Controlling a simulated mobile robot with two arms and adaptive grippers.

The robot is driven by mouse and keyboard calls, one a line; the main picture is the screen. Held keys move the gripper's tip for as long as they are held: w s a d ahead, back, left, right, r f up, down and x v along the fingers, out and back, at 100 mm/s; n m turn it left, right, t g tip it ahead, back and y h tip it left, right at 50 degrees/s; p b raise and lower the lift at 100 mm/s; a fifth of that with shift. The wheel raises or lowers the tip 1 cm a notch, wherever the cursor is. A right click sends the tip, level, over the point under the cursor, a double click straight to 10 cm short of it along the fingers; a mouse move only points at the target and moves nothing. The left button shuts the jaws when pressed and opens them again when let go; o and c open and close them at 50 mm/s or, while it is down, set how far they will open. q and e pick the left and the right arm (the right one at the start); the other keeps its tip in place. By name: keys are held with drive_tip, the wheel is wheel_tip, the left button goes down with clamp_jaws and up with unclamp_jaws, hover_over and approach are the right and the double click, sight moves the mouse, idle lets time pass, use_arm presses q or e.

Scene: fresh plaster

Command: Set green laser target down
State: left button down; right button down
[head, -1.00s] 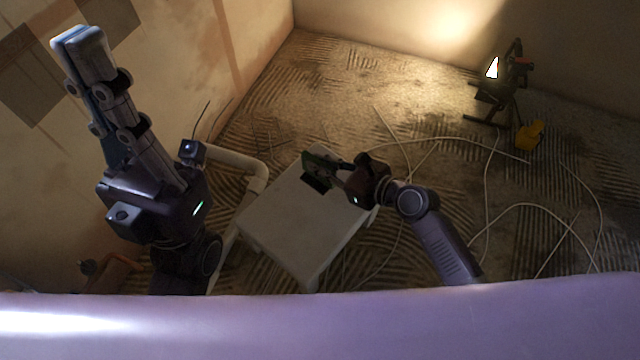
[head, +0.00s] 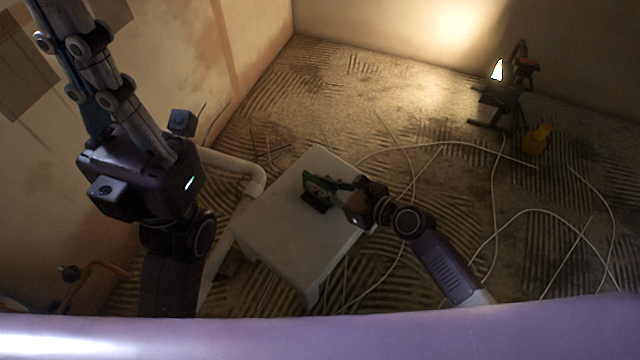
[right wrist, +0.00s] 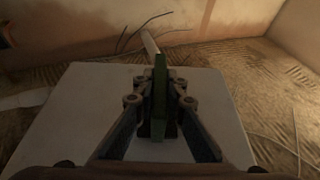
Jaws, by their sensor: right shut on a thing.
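The green laser target (head: 309,184) is a thin dark green plate, seen edge-on in the right wrist view (right wrist: 159,95). My right gripper (head: 328,188) is shut on it and holds it upright over the pale table (head: 290,240). A dark foot shows at the plate's lower side. I cannot tell whether the target touches the table top. My left gripper (head: 70,10) is raised at the upper left, away from the table, and its fingertips run out of the frame.
A lit work lamp (head: 497,95) stands on the floor at the back right with a yellow object (head: 537,139) beside it. Loose pale cables (head: 530,212) cross the ridged floor. A pale pipe (head: 235,166) runs left of the table. The table top is otherwise clear.

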drive_tip(key=shift+f, duration=0.1)
drive_tip(key=shift+f, duration=0.15)
drive_tip(key=c, duration=2)
unclamp_jaws()
